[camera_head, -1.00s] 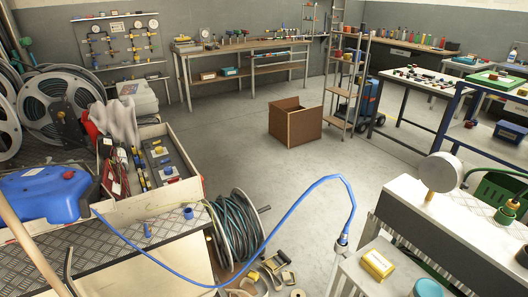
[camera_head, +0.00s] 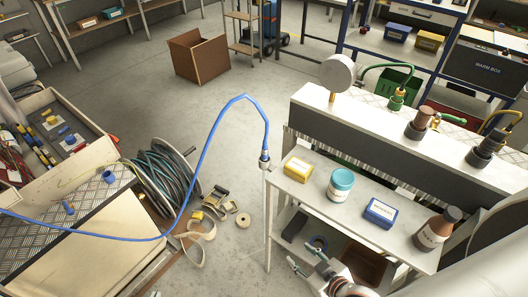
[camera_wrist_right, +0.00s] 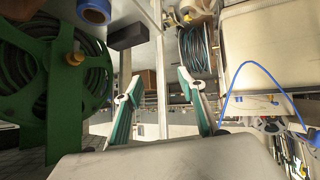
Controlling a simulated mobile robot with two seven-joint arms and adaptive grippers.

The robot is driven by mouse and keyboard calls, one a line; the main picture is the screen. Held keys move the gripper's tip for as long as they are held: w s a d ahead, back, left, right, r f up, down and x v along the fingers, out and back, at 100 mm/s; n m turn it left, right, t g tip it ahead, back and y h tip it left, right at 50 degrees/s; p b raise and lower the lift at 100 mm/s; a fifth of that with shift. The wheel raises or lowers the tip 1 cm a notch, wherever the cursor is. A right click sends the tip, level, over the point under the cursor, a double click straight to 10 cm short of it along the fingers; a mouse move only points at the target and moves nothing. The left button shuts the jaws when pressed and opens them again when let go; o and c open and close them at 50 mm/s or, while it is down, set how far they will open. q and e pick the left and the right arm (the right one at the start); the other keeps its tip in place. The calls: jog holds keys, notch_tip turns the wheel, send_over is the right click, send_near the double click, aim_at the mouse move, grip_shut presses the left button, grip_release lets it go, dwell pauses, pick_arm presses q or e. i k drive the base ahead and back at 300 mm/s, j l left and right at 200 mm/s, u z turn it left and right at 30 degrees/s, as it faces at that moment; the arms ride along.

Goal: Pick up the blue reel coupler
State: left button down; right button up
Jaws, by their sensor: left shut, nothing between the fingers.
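A blue hose (camera_head: 196,165) arches up from the left and drops to a fitting (camera_head: 264,160), grey and dark, at the left corner of the small white shelf. This fitting looks like the blue coupler; I cannot tell whether it touches the shelf. The hose shows as a blue loop in the right wrist view (camera_wrist_right: 250,66). My right gripper (camera_head: 302,256) is low in front of the shelf, below and right of the fitting, with fingers apart and empty. Its two fingers also show in the right wrist view (camera_wrist_right: 158,85). My left gripper is not in view.
A yellow box (camera_head: 298,169), teal-lidded jar (camera_head: 341,184), blue box (camera_head: 380,212) and brown bottle (camera_head: 438,229) stand on the shelf top (camera_head: 312,197). A hose reel (camera_head: 165,180) and loose straps (camera_head: 214,205) lie left. A cardboard box (camera_head: 198,56) stands on open floor behind.

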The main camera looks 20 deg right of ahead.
aim_at(265, 150)
jog(key=j+u, duration=0.2)
jog(key=u, duration=1.5)
jog(key=i+l+z, duration=0.1)
jog(key=z, duration=3.85)
jog(key=k+j+z, duration=0.1)
jog(key=j, duration=0.8)
